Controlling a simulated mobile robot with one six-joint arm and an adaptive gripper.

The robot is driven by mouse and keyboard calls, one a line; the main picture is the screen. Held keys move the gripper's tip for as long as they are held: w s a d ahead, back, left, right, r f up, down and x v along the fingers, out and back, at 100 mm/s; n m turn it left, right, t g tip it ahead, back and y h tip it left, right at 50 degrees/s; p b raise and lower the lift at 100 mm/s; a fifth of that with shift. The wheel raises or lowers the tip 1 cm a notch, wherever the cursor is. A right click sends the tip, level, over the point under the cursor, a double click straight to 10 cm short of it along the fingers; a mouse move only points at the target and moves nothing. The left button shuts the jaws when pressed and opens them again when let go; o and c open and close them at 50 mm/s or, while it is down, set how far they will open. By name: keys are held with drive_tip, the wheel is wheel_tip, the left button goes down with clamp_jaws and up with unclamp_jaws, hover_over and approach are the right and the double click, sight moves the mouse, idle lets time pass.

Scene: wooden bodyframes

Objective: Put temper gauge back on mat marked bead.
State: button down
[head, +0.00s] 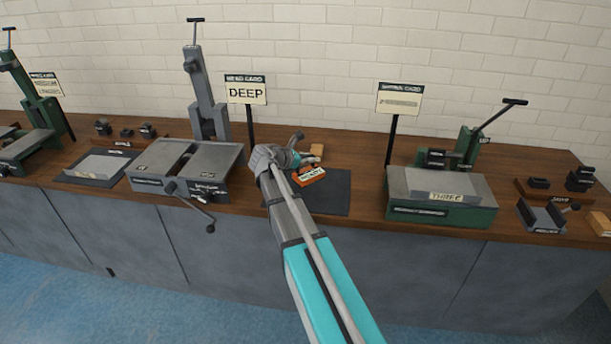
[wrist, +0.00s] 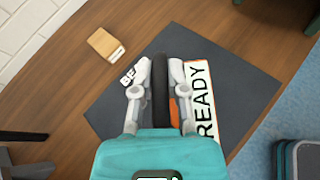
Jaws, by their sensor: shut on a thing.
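My gripper (wrist: 160,72) is shut on a dark upright bar (wrist: 160,95). It also shows in the head view (head: 297,158), at the end of my arm. Beside the bar is an orange piece with a white plate reading READY (wrist: 204,105), also seen in the head view (head: 310,174). Bar and plate look like one thing, the temper gauge, though the join is hidden. It is over a dark grey mat (wrist: 245,88), also in the head view (head: 335,198). A white label starting BE (wrist: 130,76) on the mat is partly hidden by a finger. Contact with the mat is unclear.
A small wooden block (wrist: 105,43) lies off the mat's edge. A grey press (head: 185,165) stands left of the mat and a green one (head: 440,195) right. Sign posts stand behind, one reading DEEP (head: 246,92).

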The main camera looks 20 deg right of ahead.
sight(306, 168)
drive_tip(key=shift+w+d+f+b, duration=0.2)
drive_tip(key=shift+w+f+b, duration=0.3)
drive_tip(key=shift+f, duration=0.15)
drive_tip(key=shift+w+d+f+b, duration=0.2)
drive_tip(key=shift+w+f+b, duration=0.25)
drive_tip(key=shift+f, duration=0.2)
drive_tip(key=shift+w+d+f+b, duration=0.1)
drive_tip(key=shift+w+f+b, duration=0.1)
drive_tip(key=shift+f+b, duration=0.8)
drive_tip(key=shift+w+d+f+b, duration=0.1)
drive_tip(key=shift+w+f+b, duration=0.1)
drive_tip(key=shift+f+b, duration=0.8)
drive_tip(key=c, duration=0.7)
unclamp_jaws()
drive_tip(key=shift+o, duration=0.2)
drive_tip(key=shift+a, duration=0.1)
drive_tip(key=p+v, duration=0.4)
drive_tip(key=v, duration=0.8)
drive_tip(key=shift+p, duration=0.3)
